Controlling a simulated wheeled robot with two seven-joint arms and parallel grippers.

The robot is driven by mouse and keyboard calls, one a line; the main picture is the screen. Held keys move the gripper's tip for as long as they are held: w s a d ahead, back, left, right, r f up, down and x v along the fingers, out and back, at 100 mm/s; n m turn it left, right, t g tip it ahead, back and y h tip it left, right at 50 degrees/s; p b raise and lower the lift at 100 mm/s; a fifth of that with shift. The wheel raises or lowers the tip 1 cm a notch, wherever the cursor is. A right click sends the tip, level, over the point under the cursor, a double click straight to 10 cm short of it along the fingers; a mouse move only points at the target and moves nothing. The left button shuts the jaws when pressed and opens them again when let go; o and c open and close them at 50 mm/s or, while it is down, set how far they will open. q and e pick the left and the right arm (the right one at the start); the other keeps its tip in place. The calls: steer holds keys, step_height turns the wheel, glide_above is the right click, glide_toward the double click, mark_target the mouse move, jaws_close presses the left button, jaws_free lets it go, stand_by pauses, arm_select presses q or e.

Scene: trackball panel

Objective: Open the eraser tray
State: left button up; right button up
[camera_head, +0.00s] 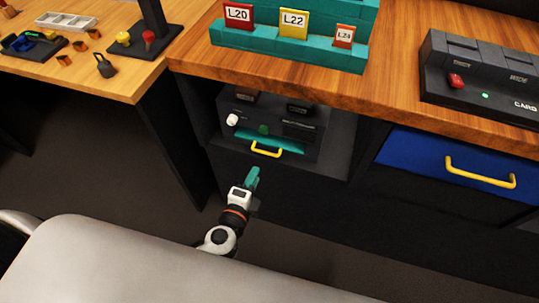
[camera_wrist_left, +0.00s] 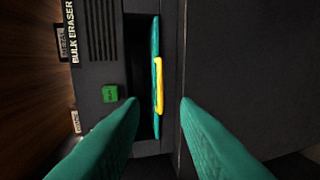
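The bulk eraser (camera_head: 272,122) is a dark box in the open bay under the wooden counter. Its teal tray (camera_head: 285,146) has a yellow handle (camera_head: 267,153) at the front. In the left wrist view the tray (camera_wrist_left: 155,35) is a narrow teal strip beside a dark slot, with the yellow handle (camera_wrist_left: 159,86) on it. I cannot tell how far out the tray is. My left gripper (camera_head: 254,173) is below and in front of the handle. Its teal fingers (camera_wrist_left: 160,104) are open, empty and apart from the handle, which shows between and beyond them. My right gripper is not in view.
The bulk eraser has a green button (camera_wrist_left: 110,93) and a white knob (camera_head: 232,119). A blue drawer (camera_head: 420,158) with a yellow handle is at right. The wooden counter (camera_head: 300,82) overhangs the bay. The floor before the bay is clear.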

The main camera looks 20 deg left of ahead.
mark_target(266, 153)
arm_select(q)
steer(key=x, duration=1.1)
steer(key=c, duration=0.6)
jaws_close()
steer(key=shift+s+f, duration=0.1)
